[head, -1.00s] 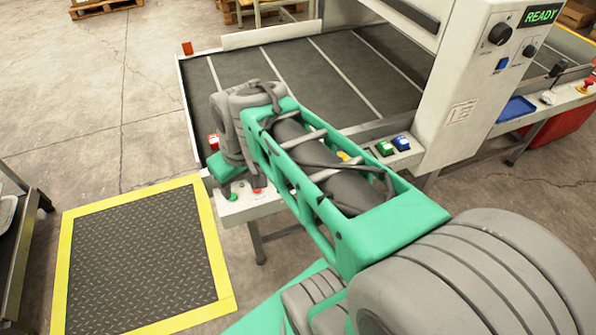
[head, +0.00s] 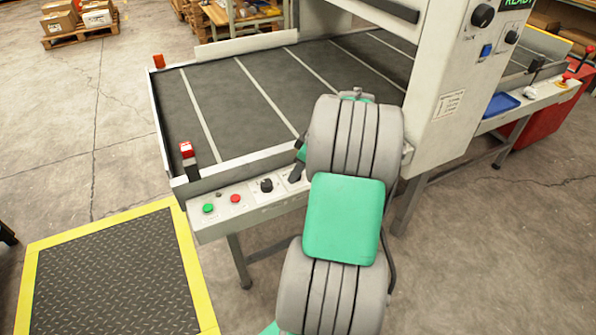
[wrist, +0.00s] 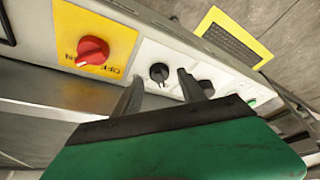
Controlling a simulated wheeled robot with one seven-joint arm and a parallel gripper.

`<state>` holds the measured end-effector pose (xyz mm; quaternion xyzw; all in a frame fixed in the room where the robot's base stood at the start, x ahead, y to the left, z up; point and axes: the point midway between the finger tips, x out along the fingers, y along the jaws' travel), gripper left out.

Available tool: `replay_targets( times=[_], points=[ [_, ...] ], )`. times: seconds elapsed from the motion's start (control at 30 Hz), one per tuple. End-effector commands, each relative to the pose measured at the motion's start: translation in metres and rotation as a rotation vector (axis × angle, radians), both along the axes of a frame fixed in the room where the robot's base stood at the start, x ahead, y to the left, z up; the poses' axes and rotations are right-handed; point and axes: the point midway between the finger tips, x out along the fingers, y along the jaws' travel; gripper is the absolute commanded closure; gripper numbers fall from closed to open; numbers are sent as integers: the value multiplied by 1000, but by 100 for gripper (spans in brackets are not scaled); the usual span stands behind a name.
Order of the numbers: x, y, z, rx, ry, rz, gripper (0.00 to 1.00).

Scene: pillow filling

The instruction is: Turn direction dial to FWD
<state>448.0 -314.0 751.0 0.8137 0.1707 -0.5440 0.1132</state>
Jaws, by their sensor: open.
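The control panel (head: 250,208) on the machine's near edge carries two black dials. One dial (head: 266,185) shows clear of my arm in the head view; in the wrist view a dial (wrist: 207,90) is partly behind my right finger. The other dial (wrist: 159,73) appears between my fingertips in the wrist view. Labels are too small to read, so I cannot tell which is the direction dial. My gripper (wrist: 158,79) is open and empty, its fingers pointing at the panel. I cannot tell whether they touch it. In the head view my arm hides most of the gripper.
A red rotary switch (wrist: 92,50) sits on a yellow plate beside the dials. A green button (head: 208,208) and a red button (head: 235,198) are at the panel's left end. The dark conveyor bed (head: 250,95) lies behind. A yellow-edged mat (head: 115,275) is on the floor.

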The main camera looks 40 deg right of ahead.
Motion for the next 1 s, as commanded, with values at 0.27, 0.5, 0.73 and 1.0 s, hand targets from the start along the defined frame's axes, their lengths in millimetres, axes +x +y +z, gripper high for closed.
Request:
replay_targets(
  times=[0.27,0.5,0.73,1.0],
  points=[
    [1,0,-2,-2,-1,-1,53],
    [1,0,-2,-1,0,0,72],
    [1,0,-2,-2,-1,-1,91],
    [1,0,-2,-2,-1,-1,100]
  ],
)
